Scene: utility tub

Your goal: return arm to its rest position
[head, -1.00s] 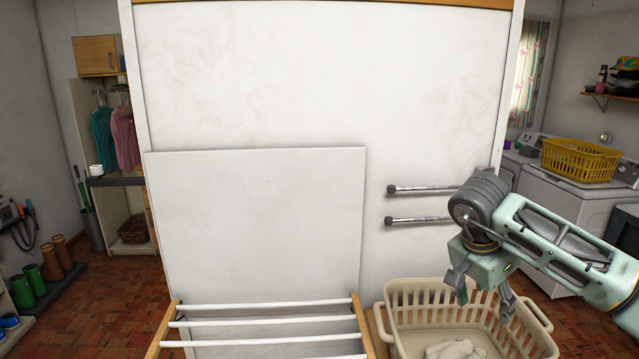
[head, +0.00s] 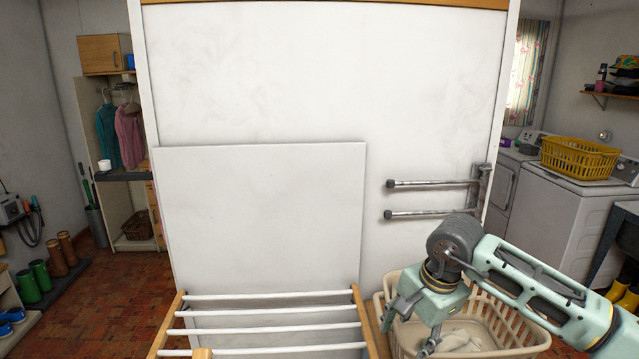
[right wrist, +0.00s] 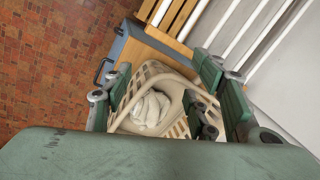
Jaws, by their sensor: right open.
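My right arm comes in from the right in the head view. Its gripper (head: 408,328) hangs pointing down, in front of and above the left part of the beige laundry basket (head: 528,335). The jaws are open with nothing between them. In the right wrist view the two fingers of the gripper (right wrist: 160,78) stand apart, with the basket (right wrist: 187,82) between and beyond them. A whitish cloth (right wrist: 151,108) lies inside the basket, and it also shows in the head view (head: 460,341). My left gripper is in neither view.
A wooden drying rack (head: 265,314) with white rods stands left of the basket. A white panel (head: 265,215) is behind it. Two metal rods (head: 430,184) stick out from the white wall above the basket. The tiled floor (head: 110,290) at the left is clear.

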